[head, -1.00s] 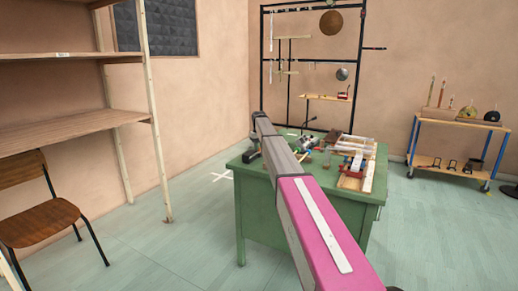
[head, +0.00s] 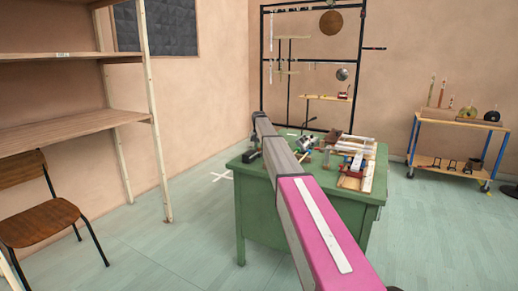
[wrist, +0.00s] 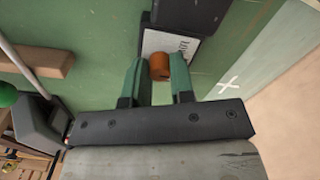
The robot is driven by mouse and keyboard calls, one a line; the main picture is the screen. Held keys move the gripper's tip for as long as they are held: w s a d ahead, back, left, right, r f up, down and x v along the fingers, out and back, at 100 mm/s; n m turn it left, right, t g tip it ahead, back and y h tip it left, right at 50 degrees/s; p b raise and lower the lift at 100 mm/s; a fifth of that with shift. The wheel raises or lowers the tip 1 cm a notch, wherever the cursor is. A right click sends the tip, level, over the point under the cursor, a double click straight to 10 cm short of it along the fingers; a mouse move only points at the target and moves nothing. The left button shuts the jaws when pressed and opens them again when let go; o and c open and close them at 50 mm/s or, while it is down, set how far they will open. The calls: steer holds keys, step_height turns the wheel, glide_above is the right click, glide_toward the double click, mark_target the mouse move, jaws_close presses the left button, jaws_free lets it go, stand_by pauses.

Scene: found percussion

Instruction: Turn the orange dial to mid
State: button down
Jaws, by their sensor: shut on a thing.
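The orange dial (wrist: 160,67) shows in the wrist view as a short orange-brown knob. It sits at the edge of a white label plate (wrist: 170,43) with dark markings too small to read, next to a dark box. My gripper (wrist: 160,78) is shut on the dial, with one green finger on each side of it. The dial's pointer or mark cannot be made out. In the head view my arm reaches over the green table (head: 255,190), and the dial and fingers are too small or hidden to tell.
Several wooden and metal items (head: 355,160) lie on the table's right part. A wooden block (wrist: 45,62) and a green round thing (wrist: 8,95) are near my gripper. A black rack (head: 362,60) stands behind, a blue trolley (head: 450,122) at right, a chair (head: 40,215) at left.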

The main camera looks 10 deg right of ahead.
steer(key=c, duration=1)
jaws_free()
steer(key=shift+r, duration=0.1)
step_height(320, 180, up, 11)
steer(key=shift+f, duration=0.15)
